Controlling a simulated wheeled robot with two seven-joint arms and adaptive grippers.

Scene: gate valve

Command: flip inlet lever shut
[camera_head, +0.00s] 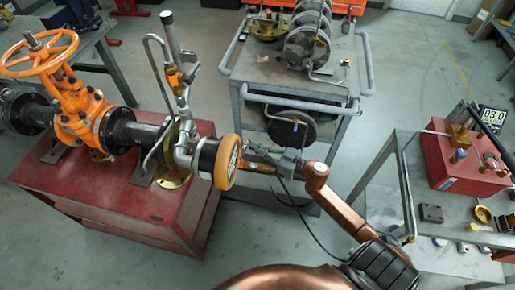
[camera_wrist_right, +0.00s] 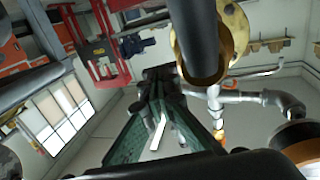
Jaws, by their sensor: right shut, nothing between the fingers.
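The orange gate valve (camera_head: 85,115) with its orange handwheel (camera_head: 40,52) sits in a dark pipe run on the left. A grey vertical branch (camera_head: 183,105) rises from the pipe, with a small orange part (camera_head: 173,80) on it; I cannot tell whether that is the inlet lever. An orange-rimmed round gauge (camera_head: 227,162) ends the pipe. My right gripper (camera_head: 254,156) is shut and empty, just right of the gauge; contact is not clear. The right wrist view shows grey pipe fittings (camera_wrist_right: 245,96) and a dark tube with a yellowish rim, but no clear lever. My left gripper is not in view.
The pipe run stands on a red stand (camera_head: 115,205). A grey cart (camera_head: 290,75) with metal parts is behind my right gripper. A red box (camera_head: 465,160) with fittings sits on the right bench. Open floor shows between the cart and that bench.

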